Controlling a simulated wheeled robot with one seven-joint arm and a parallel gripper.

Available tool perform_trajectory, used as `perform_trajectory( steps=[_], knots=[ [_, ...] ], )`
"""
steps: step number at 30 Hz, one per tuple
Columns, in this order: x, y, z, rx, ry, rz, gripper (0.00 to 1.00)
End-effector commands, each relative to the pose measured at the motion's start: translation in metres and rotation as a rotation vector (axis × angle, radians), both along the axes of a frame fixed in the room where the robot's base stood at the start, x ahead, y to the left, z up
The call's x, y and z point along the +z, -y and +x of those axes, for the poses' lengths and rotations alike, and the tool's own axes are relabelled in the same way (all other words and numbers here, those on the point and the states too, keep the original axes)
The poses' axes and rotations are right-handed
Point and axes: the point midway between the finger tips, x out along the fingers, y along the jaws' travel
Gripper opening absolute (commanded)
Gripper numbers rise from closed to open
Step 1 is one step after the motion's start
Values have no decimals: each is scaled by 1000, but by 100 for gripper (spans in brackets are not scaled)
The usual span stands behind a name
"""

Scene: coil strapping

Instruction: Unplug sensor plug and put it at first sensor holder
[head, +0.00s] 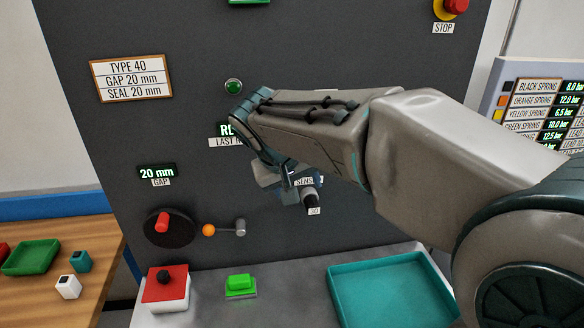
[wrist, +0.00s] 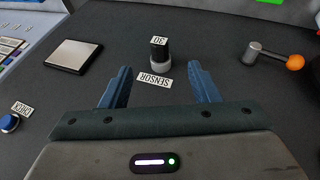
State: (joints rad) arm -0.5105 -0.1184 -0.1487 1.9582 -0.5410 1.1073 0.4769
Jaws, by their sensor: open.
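The sensor plug (wrist: 159,50) is a black cylinder in a light grey collar on the dark panel, with a small "30" tag. In the wrist view it stands beyond my fingertips, roughly centred between them, with the "SENSOR" label (wrist: 154,81) just in front. In the head view the plug (head: 311,198) shows below my gripper (head: 286,186), and the label there is partly covered. My gripper (wrist: 160,82) is open and empty, its two blue fingers apart and not touching the plug. I cannot make out the first sensor holder for certain in either view.
A lever with an orange knob (head: 208,230) sticks out left of the plug. A red knob on a black dial (head: 162,222) is beside it. A wooden table (head: 95,262) stands left.

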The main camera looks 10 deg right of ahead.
Motion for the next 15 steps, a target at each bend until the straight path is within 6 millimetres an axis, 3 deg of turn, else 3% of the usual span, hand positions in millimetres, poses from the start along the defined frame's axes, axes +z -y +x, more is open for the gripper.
perform_trajectory(
  steps=[5, 15],
  knots=[
    [3, -3, 11, -4, 16, -21, 56],
    [-46, 19, 32, -6, 12, -22, 56]
  ],
)
